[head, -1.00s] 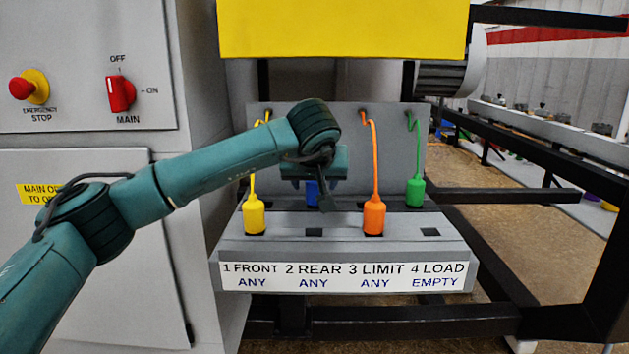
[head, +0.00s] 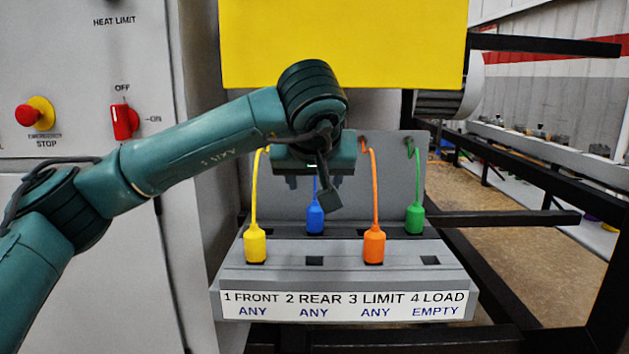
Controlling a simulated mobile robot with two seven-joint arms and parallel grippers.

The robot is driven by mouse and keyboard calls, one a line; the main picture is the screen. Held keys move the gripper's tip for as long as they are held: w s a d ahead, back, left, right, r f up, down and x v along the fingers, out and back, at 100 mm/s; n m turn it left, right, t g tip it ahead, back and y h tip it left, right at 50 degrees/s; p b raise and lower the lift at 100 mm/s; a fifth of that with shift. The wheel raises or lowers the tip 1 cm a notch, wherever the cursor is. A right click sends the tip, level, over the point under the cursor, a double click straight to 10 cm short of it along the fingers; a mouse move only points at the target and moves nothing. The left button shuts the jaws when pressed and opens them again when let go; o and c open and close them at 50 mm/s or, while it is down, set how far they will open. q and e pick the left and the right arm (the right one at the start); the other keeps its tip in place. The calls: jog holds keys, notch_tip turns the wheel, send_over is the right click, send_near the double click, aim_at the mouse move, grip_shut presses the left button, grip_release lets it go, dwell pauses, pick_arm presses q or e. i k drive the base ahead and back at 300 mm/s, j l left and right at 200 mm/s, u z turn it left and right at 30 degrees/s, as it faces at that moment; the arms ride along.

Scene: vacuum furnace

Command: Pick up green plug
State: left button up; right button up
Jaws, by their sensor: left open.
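The green plug (head: 415,219) stands upright in the back row of the grey socket panel (head: 345,252), at the far right above the label 4 LOAD. Its green cable rises to the panel's back plate. My left gripper (head: 312,184) is open and empty, pointing down above and in front of the blue plug (head: 315,220), left of the green plug and apart from it. The gripper body partly hides the blue cable. My right gripper is not in view.
The yellow plug (head: 255,245) and orange plug (head: 374,245) stand in the front row at 1 and 3. Front sockets 2 (head: 314,261) and 4 (head: 430,260) are empty. A yellow box (head: 345,45) overhangs the panel. Black frame bars (head: 510,218) lie to the right.

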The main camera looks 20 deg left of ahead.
aim_at(415, 215)
jog(key=k+l, duration=0.2)
jog(key=k, duration=0.3)
jog(key=k+l, duration=0.2)
jog(key=k, duration=0.25)
